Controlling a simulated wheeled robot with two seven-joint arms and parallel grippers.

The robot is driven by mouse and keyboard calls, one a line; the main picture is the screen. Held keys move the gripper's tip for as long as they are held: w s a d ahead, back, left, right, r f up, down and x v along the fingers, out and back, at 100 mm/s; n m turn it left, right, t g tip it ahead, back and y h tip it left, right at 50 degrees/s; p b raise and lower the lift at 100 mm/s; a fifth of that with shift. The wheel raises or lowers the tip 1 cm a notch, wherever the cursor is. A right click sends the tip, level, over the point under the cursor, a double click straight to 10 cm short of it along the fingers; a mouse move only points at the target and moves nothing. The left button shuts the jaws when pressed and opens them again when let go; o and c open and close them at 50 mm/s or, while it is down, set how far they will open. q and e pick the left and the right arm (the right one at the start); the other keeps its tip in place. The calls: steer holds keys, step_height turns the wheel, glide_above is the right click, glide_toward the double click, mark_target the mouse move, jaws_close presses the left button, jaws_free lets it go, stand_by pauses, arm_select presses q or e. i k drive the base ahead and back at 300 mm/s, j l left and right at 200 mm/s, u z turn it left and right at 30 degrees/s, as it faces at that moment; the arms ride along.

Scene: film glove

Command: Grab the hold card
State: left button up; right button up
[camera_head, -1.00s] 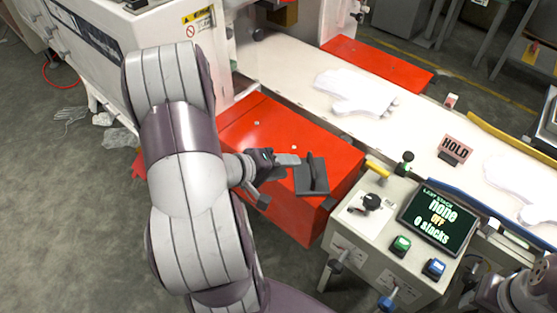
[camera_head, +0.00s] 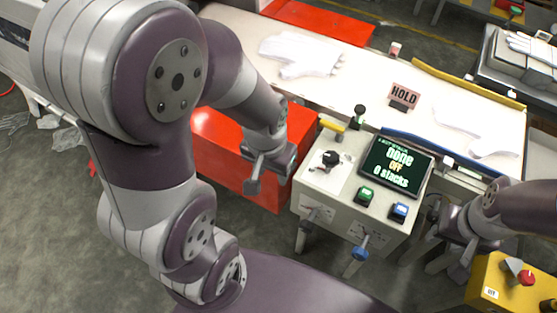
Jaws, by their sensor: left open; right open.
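The hold card (camera_head: 404,95) is a small pink sign with black "HOLD" lettering. It stands upright in a dark base on the white work surface, behind the control panel's screen. My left gripper (camera_head: 270,174) is open and empty, over the right part of the red box, to the left of the control panel and well short of the card. My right gripper (camera_head: 451,258) is open at the lower right, beside the control panel and apart from the card. Part of its fingers is hard to make out against the dark background.
The control panel (camera_head: 318,183) has a screen (camera_head: 397,166), knobs and buttons, and stands in front of the card. White gloves (camera_head: 298,55) lie on the white surface (camera_head: 350,85). A blue rail (camera_head: 440,155) runs along its front edge. A yellow box (camera_head: 492,292) stands lower right.

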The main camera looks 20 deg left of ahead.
mark_target(403, 99)
steer(key=i+z, duration=0.15)
steer(key=z, duration=0.35)
steer(key=i+j+z, duration=0.1)
steer(key=z, duration=0.4)
steer(key=i+j+z, duration=0.1)
steer(key=z, duration=0.4)
